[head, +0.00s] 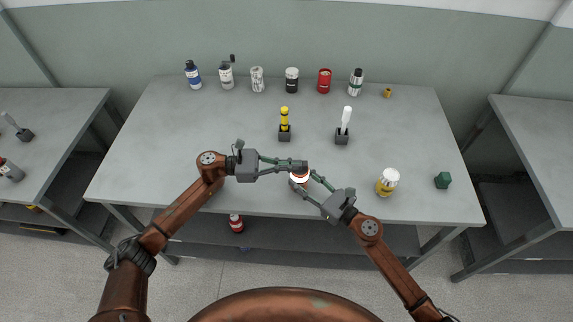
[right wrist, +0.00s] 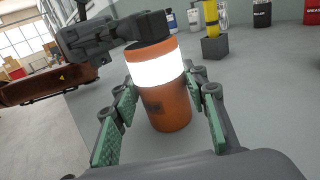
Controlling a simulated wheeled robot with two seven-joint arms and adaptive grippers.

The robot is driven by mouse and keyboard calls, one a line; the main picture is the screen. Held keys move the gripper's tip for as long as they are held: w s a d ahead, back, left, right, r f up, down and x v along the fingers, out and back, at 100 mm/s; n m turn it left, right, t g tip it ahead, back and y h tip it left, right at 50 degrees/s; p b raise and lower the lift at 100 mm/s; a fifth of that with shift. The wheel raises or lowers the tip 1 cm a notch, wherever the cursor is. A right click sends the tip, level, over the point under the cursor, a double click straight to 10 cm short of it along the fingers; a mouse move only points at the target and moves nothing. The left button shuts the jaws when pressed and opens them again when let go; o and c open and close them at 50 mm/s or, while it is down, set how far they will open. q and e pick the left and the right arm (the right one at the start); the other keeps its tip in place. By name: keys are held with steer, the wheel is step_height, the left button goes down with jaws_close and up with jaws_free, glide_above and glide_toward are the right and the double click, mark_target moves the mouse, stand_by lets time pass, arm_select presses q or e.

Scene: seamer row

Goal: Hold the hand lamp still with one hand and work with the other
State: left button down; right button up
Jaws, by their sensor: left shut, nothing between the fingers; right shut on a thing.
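The hand lamp (head: 300,179) is an orange cylinder with a brightly lit white band, near the front middle of the table. It stands roughly upright in the right wrist view (right wrist: 168,108). My right gripper (head: 303,181) is shut on it, with green-padded fingers on either side of its body. My left gripper (head: 298,164) is shut and empty at the lamp's top end. In the right wrist view, dark parts of the left gripper (right wrist: 145,28) cover the lamp's top. I cannot tell whether they touch it.
The grey table (head: 200,130) holds a yellow item (head: 285,113) and a white item (head: 346,116) in dark blocks. Several cans and bottles line the back. The table's left half is mostly clear.

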arm_select(q)
steer(key=shift+a, duration=0.15)
arm_select(e)
steer(key=shift+a, duration=0.15)
arm_select(q)
steer(key=s+a, duration=0.1)
steer(key=a, duration=1.3)
steer(key=shift+s, duration=0.1)
arm_select(e)
steer(key=o, duration=1.3)
